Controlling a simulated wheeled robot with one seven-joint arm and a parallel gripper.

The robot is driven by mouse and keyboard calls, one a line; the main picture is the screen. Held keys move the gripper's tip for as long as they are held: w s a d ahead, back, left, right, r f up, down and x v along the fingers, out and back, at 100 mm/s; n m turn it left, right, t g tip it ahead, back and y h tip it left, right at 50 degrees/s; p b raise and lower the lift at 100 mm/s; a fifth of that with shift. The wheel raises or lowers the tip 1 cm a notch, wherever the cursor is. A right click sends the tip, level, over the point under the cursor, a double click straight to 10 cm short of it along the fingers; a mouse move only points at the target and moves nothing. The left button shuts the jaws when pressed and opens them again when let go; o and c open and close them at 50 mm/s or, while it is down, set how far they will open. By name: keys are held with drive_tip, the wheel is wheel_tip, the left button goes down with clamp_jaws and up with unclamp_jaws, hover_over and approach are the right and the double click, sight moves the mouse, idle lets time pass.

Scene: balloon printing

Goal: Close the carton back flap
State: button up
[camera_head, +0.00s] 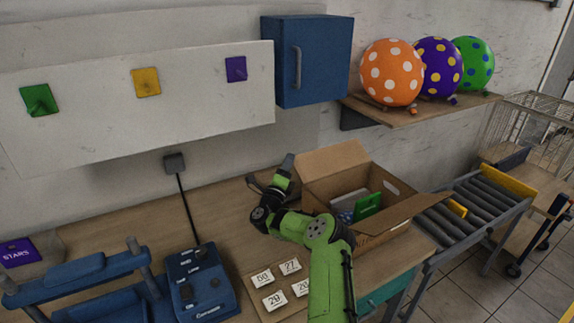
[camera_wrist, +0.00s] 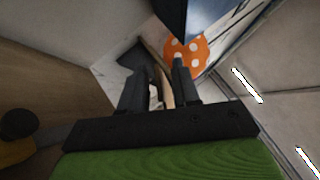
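The open carton (camera_head: 372,243) stands on the table. Its back flap (camera_head: 335,160) is raised and leans back toward the wall. Another flap (camera_head: 405,212) sticks out at the carton's right front. My gripper (camera_head: 272,178) is at the left of the carton, beside the left end of the back flap, fingers pointing up and away. In the wrist view my gripper (camera_wrist: 160,88) has its two fingers apart. A thin brown strip shows between or behind them; I cannot tell whether it is the flap or the shelf. Contact with the flap is not clear.
A green item (camera_head: 367,206) lies inside the carton. A blue cabinet (camera_head: 313,60) and a shelf (camera_head: 425,108) with spotted balloons, including an orange one (camera_head: 391,72), are above. A roller conveyor (camera_head: 470,210) adjoins at right. Number cards (camera_head: 275,300) and a blue control box (camera_head: 200,283) lie in front.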

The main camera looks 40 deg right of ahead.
drive_tip(key=shift+c, duration=0.5)
clamp_jaws()
idle(0.8)
